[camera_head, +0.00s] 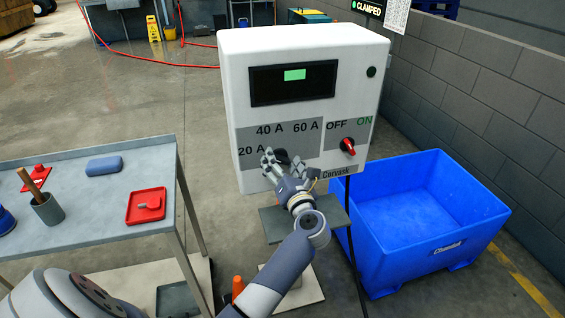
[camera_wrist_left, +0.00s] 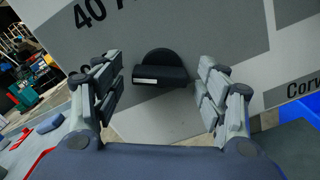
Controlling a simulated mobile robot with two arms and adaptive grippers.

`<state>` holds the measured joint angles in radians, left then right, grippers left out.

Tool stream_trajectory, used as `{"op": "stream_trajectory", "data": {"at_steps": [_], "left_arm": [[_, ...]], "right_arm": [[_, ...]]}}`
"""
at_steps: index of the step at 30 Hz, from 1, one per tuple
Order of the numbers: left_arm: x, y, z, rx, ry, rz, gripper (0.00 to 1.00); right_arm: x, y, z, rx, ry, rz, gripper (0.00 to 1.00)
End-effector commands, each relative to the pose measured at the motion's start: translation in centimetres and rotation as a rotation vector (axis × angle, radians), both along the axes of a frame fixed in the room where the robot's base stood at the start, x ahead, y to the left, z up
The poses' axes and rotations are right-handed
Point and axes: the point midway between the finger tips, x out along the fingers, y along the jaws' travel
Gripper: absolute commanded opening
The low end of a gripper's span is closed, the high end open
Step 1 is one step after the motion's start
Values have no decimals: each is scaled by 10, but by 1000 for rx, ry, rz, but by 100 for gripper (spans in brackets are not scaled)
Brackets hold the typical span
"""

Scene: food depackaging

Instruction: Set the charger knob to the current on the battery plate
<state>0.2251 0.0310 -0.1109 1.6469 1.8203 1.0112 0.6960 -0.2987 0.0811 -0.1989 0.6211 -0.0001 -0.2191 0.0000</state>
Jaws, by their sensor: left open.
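The charger (camera_head: 305,105) is a white box with a dark display and a lit green patch. Its grey panel reads 20 A, 40 A and 60 A around a black knob (camera_head: 282,156), largely hidden by my gripper in the head view. In the left wrist view the knob (camera_wrist_left: 160,70) has a bar grip with a white mark toward its left end. I cannot tell which label it points at. My left gripper (camera_head: 283,164) is open, its fingers apart on either side of the knob, with gaps to it. No battery plate can be made out. My right gripper is out of view.
A red switch (camera_head: 348,146) sits by OFF and ON on the charger's right. A blue bin (camera_head: 465,225) stands right of the charger. A dark cable hangs below the charger.

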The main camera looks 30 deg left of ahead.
Motion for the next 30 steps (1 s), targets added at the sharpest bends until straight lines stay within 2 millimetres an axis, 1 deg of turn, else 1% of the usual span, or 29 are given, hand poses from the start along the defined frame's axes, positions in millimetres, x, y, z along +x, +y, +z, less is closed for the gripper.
{"op": "stream_trajectory", "data": {"at_steps": [4,5,6,8,9,10,11,20,26,30], "left_arm": [[0,0,0,0,0,0,67],[0,0,0,0,0,0,64],[0,0,0,0,0,0,55],[0,0,0,0,0,0,42],[0,0,0,0,0,0,33],[0,0,0,0,0,0,26],[0,0,0,0,0,0,22],[0,-1,0,12,16,-1,23],[-1,-1,2,63,80,0,23],[-1,-1,3,127,156,-1,23]], "right_arm": [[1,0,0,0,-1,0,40],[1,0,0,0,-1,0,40],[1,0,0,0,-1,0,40],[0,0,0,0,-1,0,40],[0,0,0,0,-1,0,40],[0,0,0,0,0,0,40],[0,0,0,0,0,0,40],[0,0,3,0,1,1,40],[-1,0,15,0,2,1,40],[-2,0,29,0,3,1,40]]}}
